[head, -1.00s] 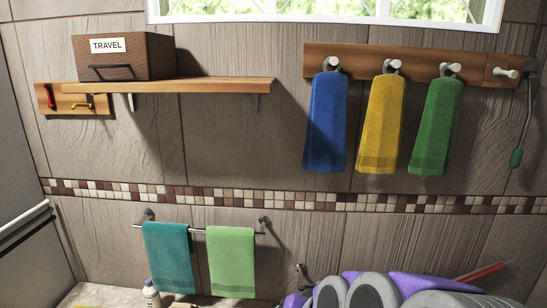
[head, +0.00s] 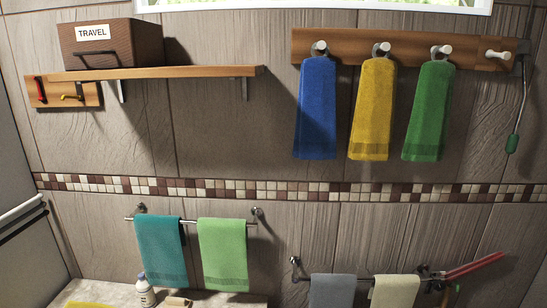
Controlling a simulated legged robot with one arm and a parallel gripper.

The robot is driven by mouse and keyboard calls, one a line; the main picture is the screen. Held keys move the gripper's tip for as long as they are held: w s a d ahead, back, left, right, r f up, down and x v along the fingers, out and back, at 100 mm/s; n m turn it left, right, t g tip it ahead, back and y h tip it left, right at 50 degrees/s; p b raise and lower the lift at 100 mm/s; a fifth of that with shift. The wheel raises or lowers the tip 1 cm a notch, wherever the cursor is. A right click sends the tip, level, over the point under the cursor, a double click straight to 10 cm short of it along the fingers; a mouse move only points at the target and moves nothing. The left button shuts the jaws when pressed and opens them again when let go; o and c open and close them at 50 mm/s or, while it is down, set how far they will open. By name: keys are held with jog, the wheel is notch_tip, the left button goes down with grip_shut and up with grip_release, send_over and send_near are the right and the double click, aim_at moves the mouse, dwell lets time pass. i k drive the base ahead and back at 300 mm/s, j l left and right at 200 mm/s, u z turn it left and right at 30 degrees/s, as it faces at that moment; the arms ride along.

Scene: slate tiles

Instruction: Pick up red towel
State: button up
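No towel that is clearly red shows. Blue (head: 316,108), yellow (head: 372,108) and green (head: 429,108) towels hang from the wooden peg rail at upper right. A teal towel (head: 161,252) and a light green towel (head: 223,254) hang on the lower left bar. A grey towel (head: 332,290) and a cream towel (head: 395,291) hang on the lower right bar, cut off by the bottom edge. A long, thin red object (head: 474,266) slants up beside that bar; I cannot tell what it is. My gripper is not in view.
A wooden shelf (head: 205,72) at upper left carries a brown box (head: 120,42) labelled TRAVEL. A pale ledge (head: 100,292) at lower left holds a white bottle (head: 145,291) and small items. A white-railed grey panel stands at far left.

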aim_at(456, 274)
jog(key=i+z, duration=0.1)
jog(key=z, duration=0.35)
jog(key=i+l+z, duration=0.1)
jog(key=z, duration=0.3)
